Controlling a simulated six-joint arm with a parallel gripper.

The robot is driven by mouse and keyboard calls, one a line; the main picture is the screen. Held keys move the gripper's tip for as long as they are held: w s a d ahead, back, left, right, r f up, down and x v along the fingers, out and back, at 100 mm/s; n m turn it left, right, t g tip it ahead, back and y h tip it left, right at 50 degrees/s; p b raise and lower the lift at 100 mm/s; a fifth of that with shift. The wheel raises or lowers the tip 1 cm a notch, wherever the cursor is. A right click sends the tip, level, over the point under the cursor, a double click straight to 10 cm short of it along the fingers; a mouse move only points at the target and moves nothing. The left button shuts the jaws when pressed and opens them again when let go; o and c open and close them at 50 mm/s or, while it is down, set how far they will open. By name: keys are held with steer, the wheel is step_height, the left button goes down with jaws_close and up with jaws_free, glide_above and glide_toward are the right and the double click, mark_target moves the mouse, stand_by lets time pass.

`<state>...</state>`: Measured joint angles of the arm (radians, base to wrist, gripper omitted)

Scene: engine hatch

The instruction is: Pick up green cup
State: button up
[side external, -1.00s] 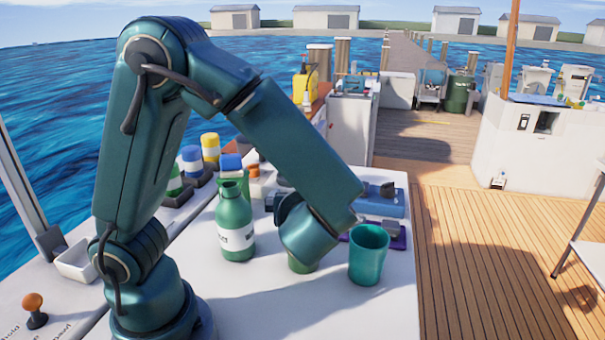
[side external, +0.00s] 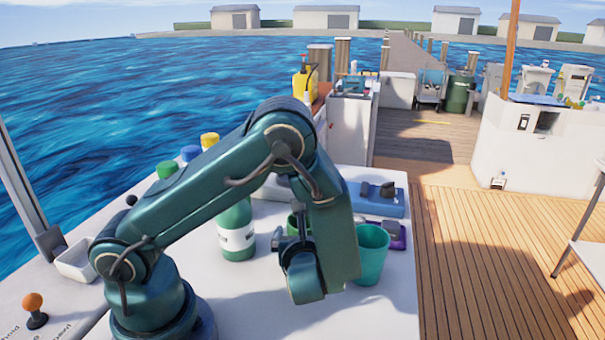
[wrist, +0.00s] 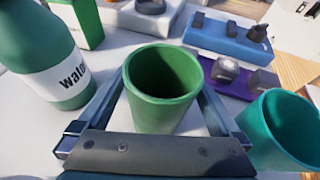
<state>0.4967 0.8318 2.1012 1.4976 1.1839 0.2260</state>
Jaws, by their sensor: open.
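The green cup (wrist: 163,88) stands upright on the white table, its open mouth facing up in the wrist view. In the side external view only part of the green cup (side external: 294,225) shows behind my arm. My gripper (wrist: 162,98) is open, with one finger on the left and one on the right of the cup; I cannot tell whether either touches it. A larger teal cup (wrist: 283,130) stands just to the right of the right finger, and also shows in the side external view (side external: 371,256).
A green bottle labelled water (wrist: 42,55) stands close on the left. A blue block (wrist: 228,38) and a purple block (wrist: 232,84) with metal parts lie behind the cup. A small white tray (side external: 76,262) sits far left.

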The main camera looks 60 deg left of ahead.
steer(key=shift+w+a+f, duration=0.15)
steer(key=shift+a, duration=0.2)
steer(key=c, duration=1.5)
